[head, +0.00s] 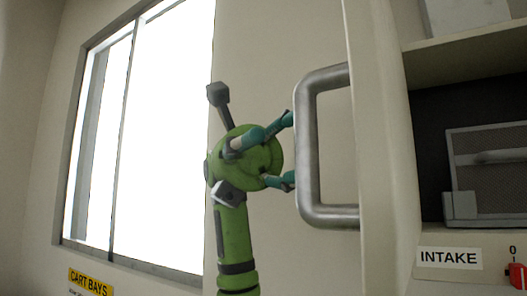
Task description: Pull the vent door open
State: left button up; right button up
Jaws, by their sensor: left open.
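A grey metal bar handle (309,145) stands upright on a cream panel (375,130), which I take for the vent door. The panel is seen nearly edge-on, so how far it stands open is hard to tell. My left gripper (290,150), green with teal fingers, is just left of the handle's upright bar. Its fingers are apart, one higher and one lower, both pointing right at the bar. The fingertips are at or very close to the bar; whether they touch it is unclear. Nothing shows between the fingers. My right gripper is out of view.
Right of the panel is an open compartment with a shelf (465,52) and a grey mesh-fronted unit (490,165). Below are an INTAKE label (449,258) and a red knob (517,276). A bright window (160,130) and a yellow CART BAYS sign (90,282) are at left.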

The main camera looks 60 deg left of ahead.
pick_arm(q)
jog(key=a, duration=0.7)
jog(key=shift+w+a, duration=0.15)
jog(key=shift+w, duration=0.05)
